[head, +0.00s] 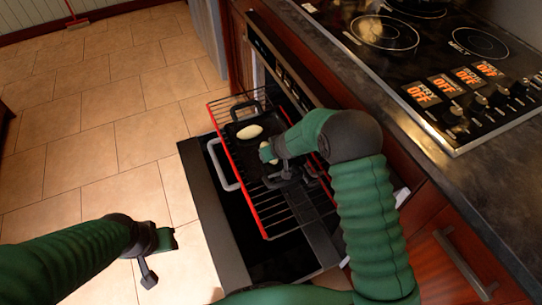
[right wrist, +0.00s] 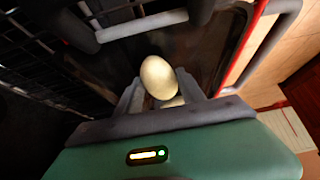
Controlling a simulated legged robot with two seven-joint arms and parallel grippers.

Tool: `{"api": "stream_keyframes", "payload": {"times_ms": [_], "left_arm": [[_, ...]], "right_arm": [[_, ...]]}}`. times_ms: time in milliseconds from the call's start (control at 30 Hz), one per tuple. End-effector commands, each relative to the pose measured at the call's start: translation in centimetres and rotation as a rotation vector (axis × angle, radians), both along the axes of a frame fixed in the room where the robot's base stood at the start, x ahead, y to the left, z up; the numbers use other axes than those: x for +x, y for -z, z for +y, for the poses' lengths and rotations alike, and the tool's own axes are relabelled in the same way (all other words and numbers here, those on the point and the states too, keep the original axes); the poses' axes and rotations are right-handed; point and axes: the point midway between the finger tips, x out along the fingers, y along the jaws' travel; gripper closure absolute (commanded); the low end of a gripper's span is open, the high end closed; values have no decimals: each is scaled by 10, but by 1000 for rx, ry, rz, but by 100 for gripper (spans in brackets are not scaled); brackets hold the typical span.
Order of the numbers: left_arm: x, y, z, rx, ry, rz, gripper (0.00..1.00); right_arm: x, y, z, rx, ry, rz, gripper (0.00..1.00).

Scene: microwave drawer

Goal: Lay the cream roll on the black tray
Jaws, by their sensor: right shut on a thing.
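The black tray (head: 232,137) lies on the pulled-out wire rack. One cream roll (head: 249,131) rests on the tray toward its far left part. My right gripper (head: 268,153) is over the tray, shut on a second cream roll (head: 265,152), close to the resting one. In the right wrist view a large pale roll (right wrist: 158,77) shows at the fingers, with a second pale shape (right wrist: 172,102) partly hidden below it. I cannot tell whether the held roll touches the tray. My left gripper (head: 160,258) is open and empty, over the floor.
The red-edged wire rack (head: 226,153) extends from the oven above its lowered door (head: 208,205). The counter with a black cooktop (head: 430,55) stands to the right. My right forearm hides part of the tray and rack. Tiled floor (head: 90,140) lies open at left.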

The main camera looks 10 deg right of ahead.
Motion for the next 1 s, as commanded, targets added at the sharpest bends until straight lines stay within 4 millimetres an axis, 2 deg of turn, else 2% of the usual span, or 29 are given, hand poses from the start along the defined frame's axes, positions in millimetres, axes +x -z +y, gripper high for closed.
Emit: {"api": "stream_keyframes", "payload": {"times_ms": [133, 167, 300, 667, 767, 1000], "left_arm": [[0, 3, 0, 0, 0, -1, 64], [0, 2, 0, 0, 0, 0, 64], [0, 1, 0, 0, 0, 0, 64], [0, -3, 0, 0, 0, -1, 64], [0, -3, 0, 0, 0, 0, 64], [0, -17, 0, 0, 0, 0, 64]], "right_arm": [[0, 3, 0, -1, -1, 0, 94], [0, 2, 0, -1, -1, 0, 51], [0, 1, 0, -1, -1, 0, 33], [0, -4, 0, 1, 1, -1, 32], [-8, -17, -2, 0, 1, -3, 32], [-42, -73, -9, 0, 1, -2, 32]]}}
